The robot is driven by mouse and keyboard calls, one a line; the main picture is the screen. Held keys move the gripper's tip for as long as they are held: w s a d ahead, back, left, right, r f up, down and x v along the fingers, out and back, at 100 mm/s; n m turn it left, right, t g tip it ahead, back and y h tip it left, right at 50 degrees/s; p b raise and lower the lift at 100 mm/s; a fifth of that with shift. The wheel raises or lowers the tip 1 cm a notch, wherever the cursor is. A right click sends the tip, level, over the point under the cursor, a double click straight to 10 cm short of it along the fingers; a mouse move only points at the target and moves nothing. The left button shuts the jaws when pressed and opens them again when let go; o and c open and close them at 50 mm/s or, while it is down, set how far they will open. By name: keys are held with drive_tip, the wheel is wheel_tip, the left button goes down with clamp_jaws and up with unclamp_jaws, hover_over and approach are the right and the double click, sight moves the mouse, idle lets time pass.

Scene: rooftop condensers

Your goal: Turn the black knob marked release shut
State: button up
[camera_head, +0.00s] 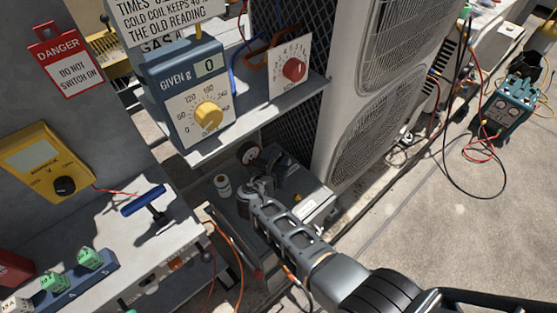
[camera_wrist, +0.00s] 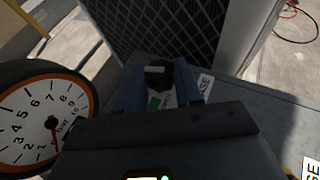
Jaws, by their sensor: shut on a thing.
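In the wrist view the black knob (camera_wrist: 154,71) sits between the two blue-padded fingers of my gripper (camera_wrist: 158,82), which are shut on it. In the head view my gripper (camera_head: 262,186) reaches down to the top of a grey unit (camera_head: 318,190) under the shelf. My gripper and arm hide the knob there, and its turned angle is unclear.
A round gauge (camera_wrist: 42,118), marked bar, stands close left of my gripper in the wrist view. In the head view a shelf (camera_head: 245,125) with a yellow-dial box (camera_head: 190,92) hangs above. A condenser (camera_head: 375,110) stands behind to the right. Open floor (camera_head: 470,220) lies right.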

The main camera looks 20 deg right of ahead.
drive_tip(key=shift+w+r, duration=0.1)
drive_tip(key=o, duration=1)
drive_tip(key=shift+o, duration=0.2)
drive_tip(key=shift+p+v, duration=0.6)
drive_tip(key=shift+v, duration=3.35)
